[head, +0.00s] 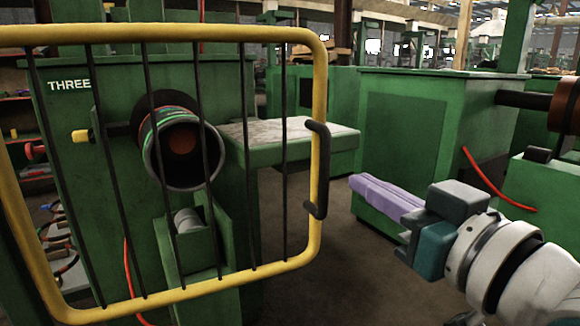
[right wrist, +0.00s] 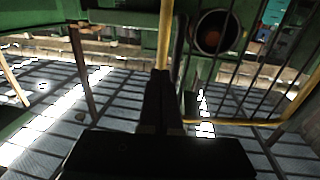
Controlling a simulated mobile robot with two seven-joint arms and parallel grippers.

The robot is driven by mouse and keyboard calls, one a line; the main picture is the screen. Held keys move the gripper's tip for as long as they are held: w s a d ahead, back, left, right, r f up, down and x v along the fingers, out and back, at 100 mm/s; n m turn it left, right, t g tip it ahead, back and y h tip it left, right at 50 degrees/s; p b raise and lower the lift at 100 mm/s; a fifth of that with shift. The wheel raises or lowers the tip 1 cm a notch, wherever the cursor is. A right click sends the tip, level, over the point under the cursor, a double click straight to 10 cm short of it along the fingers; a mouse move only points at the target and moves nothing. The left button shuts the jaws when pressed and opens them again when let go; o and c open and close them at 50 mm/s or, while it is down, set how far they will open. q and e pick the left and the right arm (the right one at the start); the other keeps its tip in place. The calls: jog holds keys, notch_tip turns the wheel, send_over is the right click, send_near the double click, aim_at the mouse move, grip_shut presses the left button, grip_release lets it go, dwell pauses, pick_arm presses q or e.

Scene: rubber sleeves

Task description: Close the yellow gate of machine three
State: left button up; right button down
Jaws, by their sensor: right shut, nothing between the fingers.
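The yellow gate (head: 318,85) with thin black bars stands in front of machine three (head: 230,85), which is labelled "THREE". A black handle (head: 317,170) is on the gate's right upright. The machine's dark round drum (head: 182,150) shows through the bars. My right gripper (head: 356,181) is shut and empty, its lilac-looking fingers pointing left, just right of the handle and apart from it in the head view. In the right wrist view the dark fingers (right wrist: 163,75) point toward the gate's yellow upright (right wrist: 165,35); whether they touch is unclear. My left gripper is out of view.
A green cabinet (head: 410,130) stands behind my right gripper, and a green table (head: 290,150) stands behind the gate. Another machine with a red hose (head: 490,180) is at right. Dark floor (head: 350,270) is open below the gripper.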

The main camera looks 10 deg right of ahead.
jog(key=b+x, duration=0.1)
jog(key=x, duration=0.6)
jog(key=shift+w, duration=0.25)
